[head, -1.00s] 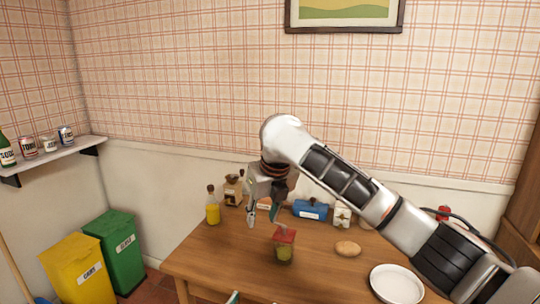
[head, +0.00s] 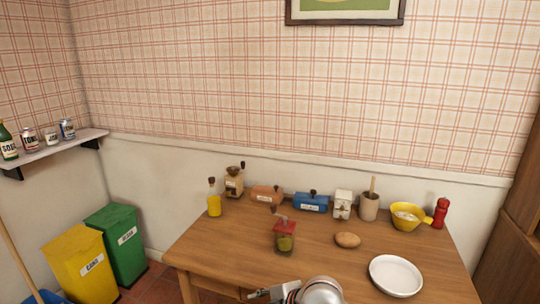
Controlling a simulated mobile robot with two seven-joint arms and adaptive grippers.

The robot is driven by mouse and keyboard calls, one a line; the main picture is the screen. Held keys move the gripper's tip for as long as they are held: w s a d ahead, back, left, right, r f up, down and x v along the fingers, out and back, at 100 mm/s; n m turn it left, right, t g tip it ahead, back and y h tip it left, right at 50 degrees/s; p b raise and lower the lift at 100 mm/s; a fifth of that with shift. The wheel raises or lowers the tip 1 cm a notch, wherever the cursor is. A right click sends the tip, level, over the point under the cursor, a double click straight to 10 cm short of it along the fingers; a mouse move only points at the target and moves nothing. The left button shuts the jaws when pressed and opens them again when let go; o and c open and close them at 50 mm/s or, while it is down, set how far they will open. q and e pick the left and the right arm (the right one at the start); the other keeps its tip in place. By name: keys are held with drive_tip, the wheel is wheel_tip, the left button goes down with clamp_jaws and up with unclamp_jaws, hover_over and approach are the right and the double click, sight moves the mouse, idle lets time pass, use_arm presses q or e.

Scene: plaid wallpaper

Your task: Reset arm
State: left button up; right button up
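My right arm is drawn back to the bottom edge of the head view, where only a rounded metal part and a bit of my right gripper (head: 268,294) show. The frame edge cuts it off, so I cannot tell whether its fingers are open or shut. A jar with a red lid (head: 285,239) stands upright on the wooden table (head: 220,258), apart from the gripper. My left gripper is out of view.
A potato-like brown item (head: 347,240) and a white plate (head: 396,276) lie on the table's right half. A yellow bottle (head: 214,203), grinder (head: 234,183), blue box (head: 310,203), yellow bowl (head: 406,217) and red shaker (head: 440,213) line the back. The table's left front is clear.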

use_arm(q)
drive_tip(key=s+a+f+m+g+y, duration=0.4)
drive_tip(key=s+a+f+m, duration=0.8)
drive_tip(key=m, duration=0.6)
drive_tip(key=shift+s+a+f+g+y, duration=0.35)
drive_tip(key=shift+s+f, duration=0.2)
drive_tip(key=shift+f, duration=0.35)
use_arm(e)
drive_tip(key=s+d+f+m+t+h, duration=0.2)
drive_tip(key=s+d+f+m, duration=0.4)
drive_tip(key=s+d+m, duration=0.3)
drive_tip(key=s+d+f+m+t+h, duration=0.2)
drive_tip(key=s+d+f+m, duration=0.5)
drive_tip(key=s+d, duration=0.7)
drive_tip(key=shift+s+d+m+t, duration=0.2)
drive_tip(key=shift+s+m+t, duration=0.4)
drive_tip(key=shift+m, duration=0.6)
